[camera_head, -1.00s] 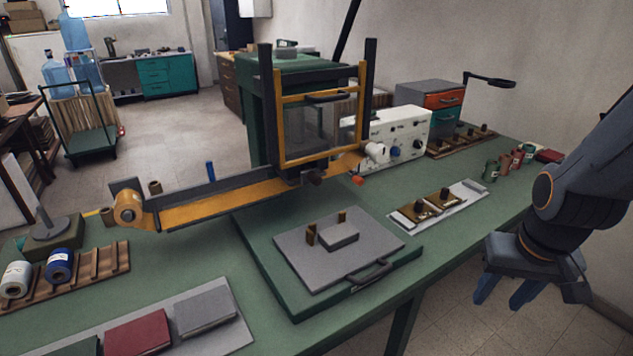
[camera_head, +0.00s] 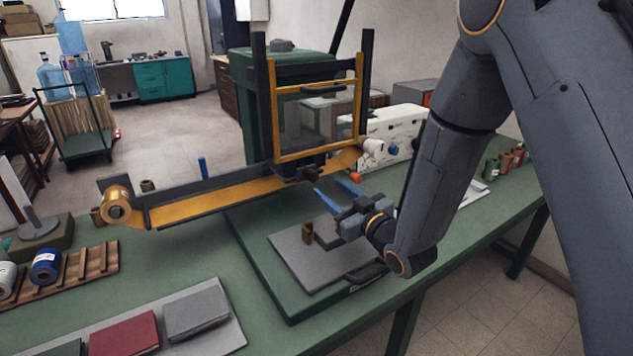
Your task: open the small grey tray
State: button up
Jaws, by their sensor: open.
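The small grey tray (camera_head: 297,265) is a flat grey plate lying on a dark green base (camera_head: 290,309) on the bench. Its dark handle (camera_head: 370,274) is at the front right edge, partly hidden by my arm. A small brass-coloured block (camera_head: 307,232) stands on the tray, with a grey block beside it mostly hidden behind my gripper. My gripper (camera_head: 337,194) is open, its two blue fingers apart and pointing to the upper left. It is over the back right part of the tray and appears empty. I cannot tell its exact height.
A press frame with a clear guard (camera_head: 316,112) stands behind the tray. A long arm with an orange strip (camera_head: 220,203) reaches left from it. A white control box (camera_head: 396,124) stands at the right. Books (camera_head: 195,314) and a spool rack (camera_head: 78,272) are at the left.

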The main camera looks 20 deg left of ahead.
aim_at(315, 178)
jog(key=p+x, duration=0.2)
jog(key=x, duration=0.6)
jog(key=shift+s+a+r, duration=0.1)
jog(key=shift+s+r, duration=0.05)
jog(key=shift+c, duration=0.5)
grip_shut()
